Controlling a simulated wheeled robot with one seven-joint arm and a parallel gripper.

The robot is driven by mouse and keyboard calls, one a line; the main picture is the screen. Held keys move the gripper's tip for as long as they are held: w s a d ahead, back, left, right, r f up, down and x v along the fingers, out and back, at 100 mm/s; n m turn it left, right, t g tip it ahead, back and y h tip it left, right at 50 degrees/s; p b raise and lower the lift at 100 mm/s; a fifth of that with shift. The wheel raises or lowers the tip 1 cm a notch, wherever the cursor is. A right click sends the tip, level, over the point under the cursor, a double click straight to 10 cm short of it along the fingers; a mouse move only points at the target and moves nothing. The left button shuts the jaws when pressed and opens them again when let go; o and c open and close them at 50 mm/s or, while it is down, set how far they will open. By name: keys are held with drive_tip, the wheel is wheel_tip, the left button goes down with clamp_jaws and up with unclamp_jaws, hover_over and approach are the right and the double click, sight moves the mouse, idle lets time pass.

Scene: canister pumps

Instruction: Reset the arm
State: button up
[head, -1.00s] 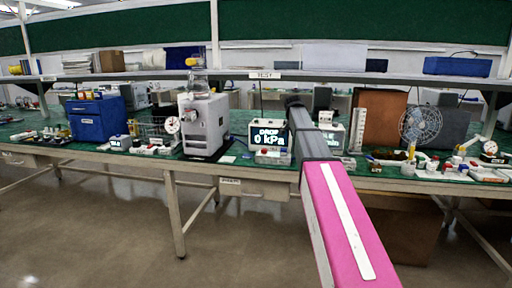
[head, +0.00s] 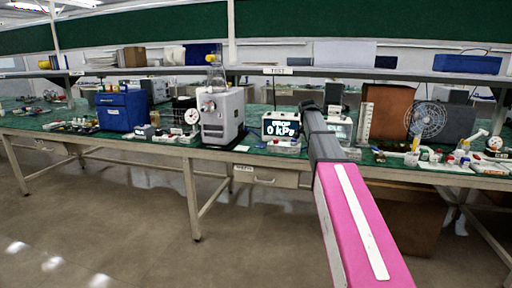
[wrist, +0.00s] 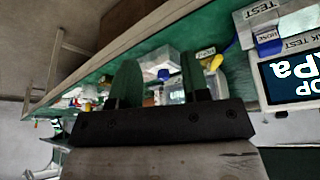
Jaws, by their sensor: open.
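My arm, with its pink link, reaches forward toward the bench in the head view and hides my gripper there. In the wrist view my gripper (wrist: 160,80) shows two dark fingers spread apart with nothing gripped between them. A clear box with a blue knob lies beyond the fingers. The bench (head: 150,141) has a green top. On it stand a grey canister machine (head: 221,118) and a display (head: 281,126) reading "DROP 0 kPa"; part of this display also shows at the right of the wrist view (wrist: 290,78).
A blue cabinet (head: 121,110) stands left of the machine. A brown panel (head: 388,112) and a round fan grille (head: 427,120) stand at the right, with several small parts in front. A shelf (head: 330,73) runs above. The floor (head: 110,210) before the bench is open.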

drive_tip(key=s+a+f+n+g+y, duration=0.1)
drive_tip(key=s+a+f+n, duration=0.1)
drive_tip(key=s+f, duration=0.75)
drive_tip(key=s+a+f+n, duration=0.25)
drive_tip(key=s+f, duration=0.35)
drive_tip(key=f, duration=0.6)
drive_tip(key=s+a+f+n+g+y, duration=0.1)
drive_tip(key=s+a+f+n, duration=0.1)
drive_tip(key=s+f, duration=0.5)
drive_tip(key=s+a+f+n+g+y, duration=0.1)
drive_tip(key=s+a+f+n, duration=0.1)
drive_tip(key=s+f, duration=0.5)
drive_tip(key=s, duration=0.6)
